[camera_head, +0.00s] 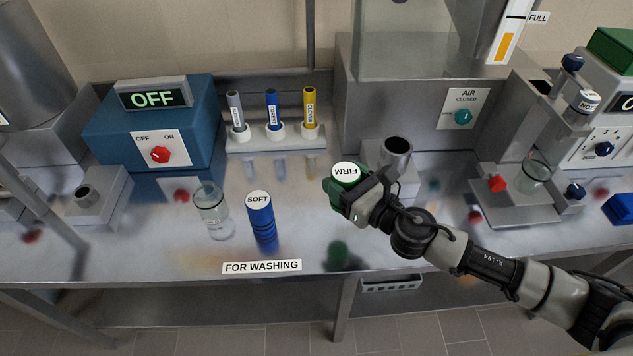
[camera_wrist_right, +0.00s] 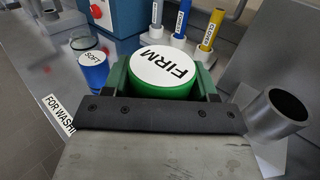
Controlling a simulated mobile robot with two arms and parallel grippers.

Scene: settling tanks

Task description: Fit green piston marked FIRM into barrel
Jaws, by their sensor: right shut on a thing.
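The green piston (camera_head: 340,183) has a white top marked FIRM. My right gripper (camera_head: 352,192) is shut on it and holds it upright, seemingly above the bench. In the right wrist view the piston (camera_wrist_right: 162,78) sits between my right gripper's fingers (camera_wrist_right: 160,85), and its lower part is hidden. An open grey metal barrel (camera_head: 396,155) stands on a block just behind and to the right of the gripper. The barrel (camera_wrist_right: 277,114) also shows at the right of the wrist view, apart from the piston. My left gripper is not in view.
A blue piston marked SOFT (camera_head: 261,222) and a glass jar (camera_head: 212,212) stand left of the gripper. A rack (camera_head: 273,142) holds grey, blue and yellow tubes behind. A FOR WASHING label (camera_head: 262,266) lies at the front edge. A valve stand (camera_head: 525,205) is at right.

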